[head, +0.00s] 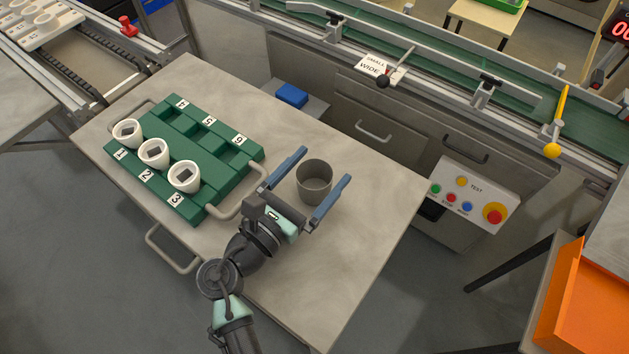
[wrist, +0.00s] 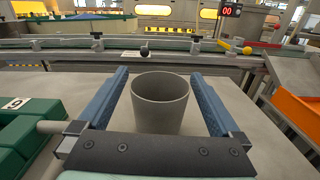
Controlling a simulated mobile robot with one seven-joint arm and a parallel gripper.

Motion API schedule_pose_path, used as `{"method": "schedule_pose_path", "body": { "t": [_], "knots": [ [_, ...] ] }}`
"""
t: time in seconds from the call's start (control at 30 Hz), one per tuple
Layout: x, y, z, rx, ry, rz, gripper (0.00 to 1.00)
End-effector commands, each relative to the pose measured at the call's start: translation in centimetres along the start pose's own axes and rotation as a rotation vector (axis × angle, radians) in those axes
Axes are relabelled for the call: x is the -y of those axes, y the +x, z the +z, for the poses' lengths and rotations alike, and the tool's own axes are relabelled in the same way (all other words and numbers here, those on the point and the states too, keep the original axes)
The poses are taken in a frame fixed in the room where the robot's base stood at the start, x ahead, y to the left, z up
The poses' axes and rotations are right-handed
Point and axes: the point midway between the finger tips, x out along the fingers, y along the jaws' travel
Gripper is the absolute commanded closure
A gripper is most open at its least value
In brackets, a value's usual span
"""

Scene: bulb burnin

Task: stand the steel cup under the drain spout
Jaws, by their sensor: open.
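The steel cup (head: 314,182) is a grey, open-topped cylinder standing upright on the table to the right of the green tray. My gripper (head: 319,177) is open, with one blue finger on each side of the cup. In the wrist view the cup (wrist: 160,103) stands between the two fingers (wrist: 160,95), with a visible gap on each side. The cup looks empty. I cannot make out a drain spout in either view.
The green numbered tray (head: 190,207) holds several white cups in its near row. A blue block (head: 292,95) lies behind the table. A green conveyor (head: 420,65) with metal rails runs along the back. A button panel (head: 468,196) is at right, with an orange bin (head: 575,300) nearer.

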Motion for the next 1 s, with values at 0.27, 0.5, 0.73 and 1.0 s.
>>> {"method": "schedule_pose_path", "body": {
  "t": [0.27, 0.5, 0.73, 1.0],
  "knots": [
    [0.0, -0.1, 0.0, 0.000, 0.000, 0.000, 0.34],
    [0.0, -0.1, 0.0, 0.000, 0.000, 0.000, 0.77],
    [0.0, -0.1, 0.1, 0.001, 0.001, 0.000, 0.87],
    [-0.2, -0.1, 4.4, 0.002, 0.006, 0.000, 0.87]
  ]
}}
